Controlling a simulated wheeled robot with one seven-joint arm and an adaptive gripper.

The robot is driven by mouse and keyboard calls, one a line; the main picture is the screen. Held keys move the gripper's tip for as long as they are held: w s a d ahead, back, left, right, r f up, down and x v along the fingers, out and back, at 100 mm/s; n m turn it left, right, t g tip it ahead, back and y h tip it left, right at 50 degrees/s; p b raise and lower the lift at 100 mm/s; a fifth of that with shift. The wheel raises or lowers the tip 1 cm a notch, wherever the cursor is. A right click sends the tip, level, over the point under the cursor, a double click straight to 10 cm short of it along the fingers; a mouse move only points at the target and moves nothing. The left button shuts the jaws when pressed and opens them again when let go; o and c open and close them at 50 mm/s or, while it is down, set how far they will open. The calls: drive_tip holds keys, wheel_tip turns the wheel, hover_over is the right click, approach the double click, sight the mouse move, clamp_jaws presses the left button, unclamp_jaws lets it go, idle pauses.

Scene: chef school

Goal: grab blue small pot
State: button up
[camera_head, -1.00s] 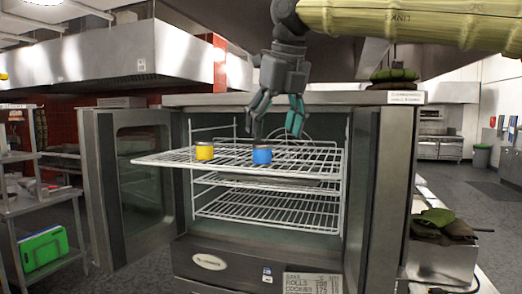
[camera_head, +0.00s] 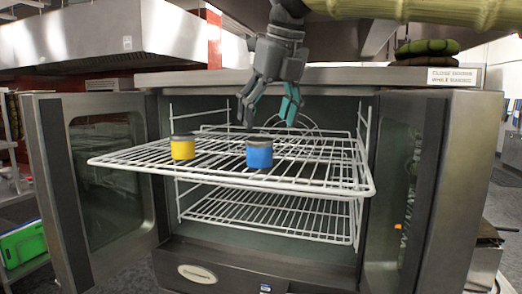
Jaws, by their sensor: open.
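The small blue pot (camera_head: 259,154) stands upright on the upper wire rack (camera_head: 325,182) of an open oven. It has a grey rim. A yellow pot (camera_head: 182,149) of similar shape stands to its left on the same rack. My gripper (camera_head: 268,112) hangs from above with its fingers pointing down and spread apart. It is open and empty. It appears above and slightly behind the blue pot in the picture, apart from it. The depth gap between them is hard to tell.
The oven doors stand open at the left (camera_head: 95,185) and right (camera_head: 430,190). The oven's steel top (camera_head: 200,77) is close behind my gripper. A lower rack (camera_head: 270,215) is empty. Green and brown folded cloths (camera_head: 425,50) lie on the oven top at the right.

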sight(260, 139)
drive_tip(key=shift+s+a+f, duration=0.1)
drive_tip(key=shift+s+f, duration=0.05)
drive_tip(key=shift+s, duration=0.3)
drive_tip(key=shift+s+a+f, duration=0.1)
drive_tip(key=shift+s+f, duration=0.05)
drive_tip(key=shift+s, duration=0.25)
drive_tip(key=w+f, duration=0.1)
drive_tip(key=w+f+p, duration=0.1)
drive_tip(key=w+f, duration=0.1)
drive_tip(key=w, duration=0.1)
drive_tip(key=shift+a, duration=0.3)
drive_tip(key=shift+s+a+f+p, duration=0.15)
drive_tip(key=shift+s+f+p, duration=0.1)
drive_tip(key=shift+f+p, duration=0.25)
drive_tip(key=shift+s+a+f+p, duration=0.1)
drive_tip(key=shift+s+f+p, duration=0.1)
drive_tip(key=shift+f+p, duration=0.25)
drive_tip(key=shift+a+f, duration=0.15)
drive_tip(key=shift+f, duration=0.2)
drive_tip(key=shift+w+f, duration=0.5)
drive_tip(key=shift+w, duration=0.25)
drive_tip(key=shift+s+r, duration=0.2)
drive_tip(key=shift+s, duration=0.2)
drive_tip(key=c, duration=0.8)
drive_tip(key=shift+w+f, duration=0.1)
drive_tip(key=c, duration=0.4)
